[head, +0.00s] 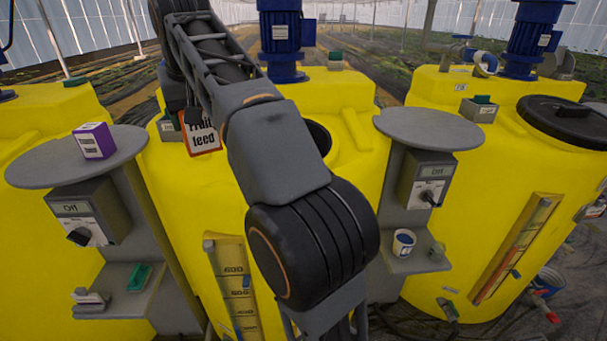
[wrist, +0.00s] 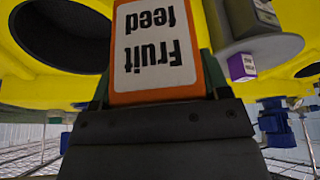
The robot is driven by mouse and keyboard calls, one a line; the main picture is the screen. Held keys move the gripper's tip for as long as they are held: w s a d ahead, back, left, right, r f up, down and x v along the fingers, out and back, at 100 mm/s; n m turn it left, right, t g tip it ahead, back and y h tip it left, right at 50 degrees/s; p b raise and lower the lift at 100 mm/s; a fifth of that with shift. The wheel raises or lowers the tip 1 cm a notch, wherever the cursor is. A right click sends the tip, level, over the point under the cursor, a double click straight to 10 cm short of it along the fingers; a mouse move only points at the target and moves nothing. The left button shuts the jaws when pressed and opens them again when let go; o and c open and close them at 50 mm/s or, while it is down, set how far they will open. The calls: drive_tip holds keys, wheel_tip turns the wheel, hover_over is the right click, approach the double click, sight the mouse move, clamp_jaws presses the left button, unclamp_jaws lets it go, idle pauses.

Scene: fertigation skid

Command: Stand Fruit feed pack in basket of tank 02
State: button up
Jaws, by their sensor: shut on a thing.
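The Fruit feed pack (head: 203,138), orange with a white label, is in my gripper above the middle yellow tank (head: 355,95). In the wrist view the pack (wrist: 157,48) sits between the fingers of my gripper (wrist: 154,84), its print upside down in the picture. The gripper is shut on it; in the head view my arm mostly hides the fingers. A dark round opening (head: 319,136) in the tank's top shows beside my arm and in the wrist view (wrist: 60,40). I cannot make out a basket or the tank's number.
Round grey tables (head: 428,129) flank the middle tank; the left one bears a purple box (head: 94,140). Grey control boxes (head: 85,213) and lower shelves (head: 415,262) are below. The right tank has a black lid (head: 566,118). A blue motor (head: 282,40) stands behind the middle opening.

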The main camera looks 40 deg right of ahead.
drive_tip(key=w+d+f+p, duration=0.2)
drive_tip(key=w+d+f, duration=0.3)
drive_tip(key=w+d, duration=0.3)
drive_tip(key=w+d+f+p, duration=0.2)
drive_tip(key=w+d+f, duration=0.3)
drive_tip(key=d, duration=0.5)
drive_tip(key=w+d+f+p, duration=0.1)
drive_tip(key=w+d+f, duration=0.1)
drive_tip(key=d+f, duration=0.45)
drive_tip(key=shift+m, duration=0.4)
drive_tip(key=shift+w+d+f, duration=0.1)
drive_tip(key=shift+d+f, duration=0.15)
drive_tip(key=shift+f, duration=1.35)
drive_tip(key=shift+d+f, duration=0.25)
drive_tip(key=shift+f, duration=1.3)
drive_tip(key=shift+w+d+f, duration=0.1)
drive_tip(key=shift+d+f, duration=0.15)
drive_tip(key=shift+f, duration=1.35)
drive_tip(key=shift+f, duration=0.15)
drive_tip(key=shift+f, duration=0.15)
drive_tip(key=o, duration=1.2)
drive_tip(key=shift+s, duration=0.1)
drive_tip(key=shift+o, duration=0.2)
